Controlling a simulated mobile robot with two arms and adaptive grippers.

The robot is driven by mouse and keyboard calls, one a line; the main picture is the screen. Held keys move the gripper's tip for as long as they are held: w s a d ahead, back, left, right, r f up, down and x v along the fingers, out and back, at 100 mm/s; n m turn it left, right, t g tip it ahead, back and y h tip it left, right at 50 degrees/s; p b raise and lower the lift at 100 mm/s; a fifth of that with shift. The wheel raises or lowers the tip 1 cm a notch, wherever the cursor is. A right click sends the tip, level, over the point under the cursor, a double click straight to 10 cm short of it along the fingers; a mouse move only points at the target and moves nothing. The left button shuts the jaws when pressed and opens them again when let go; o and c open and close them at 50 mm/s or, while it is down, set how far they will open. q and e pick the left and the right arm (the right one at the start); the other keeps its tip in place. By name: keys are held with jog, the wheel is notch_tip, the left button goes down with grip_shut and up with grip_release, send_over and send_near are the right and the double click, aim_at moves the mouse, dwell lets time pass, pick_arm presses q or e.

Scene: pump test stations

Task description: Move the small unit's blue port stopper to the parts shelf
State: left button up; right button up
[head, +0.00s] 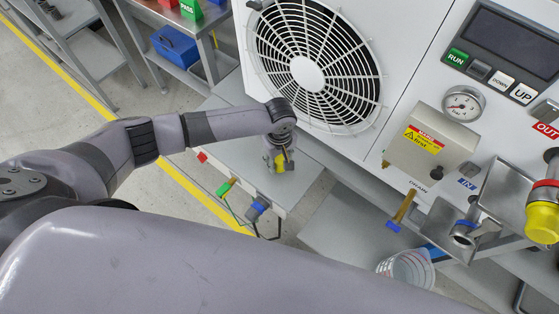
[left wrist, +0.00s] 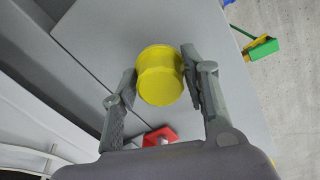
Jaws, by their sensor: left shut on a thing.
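My left gripper (head: 280,160) is over the grey flat top of a low cabinet, just left of the big white machine. It is shut on a yellow cylindrical cap (left wrist: 160,75), with a finger on either side. The cap also shows in the head view (head: 281,167), partly covered by the gripper. I cannot make out a blue stopper for certain. Blue shows on a collar at the IN port (head: 463,232) and on a handle under the drain (head: 393,227). My right gripper is not in view.
The white machine (head: 398,75) with its fan grille stands close to my left gripper. A green handle (head: 226,187) and a blue-topped fitting (head: 257,208) stick out from the cabinet's front. Another yellow cap (head: 543,220) is at the far right. A clear jug (head: 408,268) stands below the ports.

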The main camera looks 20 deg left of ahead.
aim_at(280, 159)
pick_arm(q)
jog(key=shift+f, duration=0.7)
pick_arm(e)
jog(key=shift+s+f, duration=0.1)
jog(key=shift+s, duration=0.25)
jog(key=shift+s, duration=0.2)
pick_arm(q)
jog(key=o, duration=1.3)
jog(key=shift+r, duration=0.1)
notch_tip(280, 159, up, 12)
jog(key=shift+f, duration=0.1)
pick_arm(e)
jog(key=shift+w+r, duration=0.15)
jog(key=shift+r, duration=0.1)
